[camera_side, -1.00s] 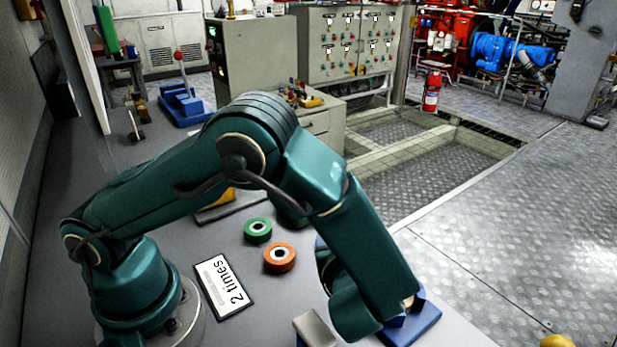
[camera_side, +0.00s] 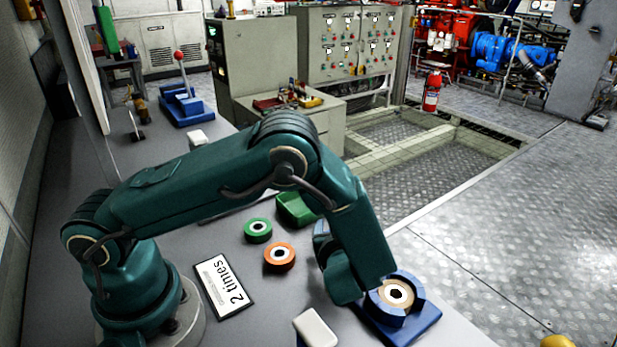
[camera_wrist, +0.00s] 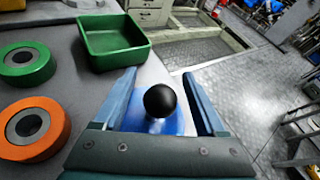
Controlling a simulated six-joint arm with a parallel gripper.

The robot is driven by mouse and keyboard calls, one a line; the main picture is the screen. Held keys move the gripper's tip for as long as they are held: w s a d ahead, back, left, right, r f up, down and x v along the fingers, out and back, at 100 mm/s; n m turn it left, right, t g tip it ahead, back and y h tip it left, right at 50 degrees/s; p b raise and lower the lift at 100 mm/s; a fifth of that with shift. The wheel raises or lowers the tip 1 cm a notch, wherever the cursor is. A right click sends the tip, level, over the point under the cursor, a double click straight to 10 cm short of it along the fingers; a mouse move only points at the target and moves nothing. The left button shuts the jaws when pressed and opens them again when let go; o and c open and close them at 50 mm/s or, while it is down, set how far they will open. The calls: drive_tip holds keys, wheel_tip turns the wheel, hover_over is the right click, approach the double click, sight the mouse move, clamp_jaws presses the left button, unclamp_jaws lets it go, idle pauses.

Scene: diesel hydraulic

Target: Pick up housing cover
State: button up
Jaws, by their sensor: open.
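My gripper (camera_wrist: 159,76) is open in the wrist view, with its two blue fingers spread. Between and below them are a black ball (camera_wrist: 160,100) and a blue part (camera_wrist: 160,124). No thing is plainly marked as the housing cover, and I cannot tell whether this blue part is it. The fingers show no clear grip on it. In the side view my wrist hides most of this spot. A blue fixture (camera_side: 418,322) stands just right of my wrist, with a pale ring (camera_side: 397,291) with a dark centre inside its curved wall.
A green ring (camera_side: 258,231), an orange ring (camera_side: 279,257) and a green tray (camera_side: 294,210) lie left of or behind my wrist. A white-topped block (camera_side: 315,328) stands in front. A "2 times" card (camera_side: 223,284) lies near my base. The table's right edge is close.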

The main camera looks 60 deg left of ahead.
clamp_jaws()
drive_tip(key=shift+r, duration=0.15)
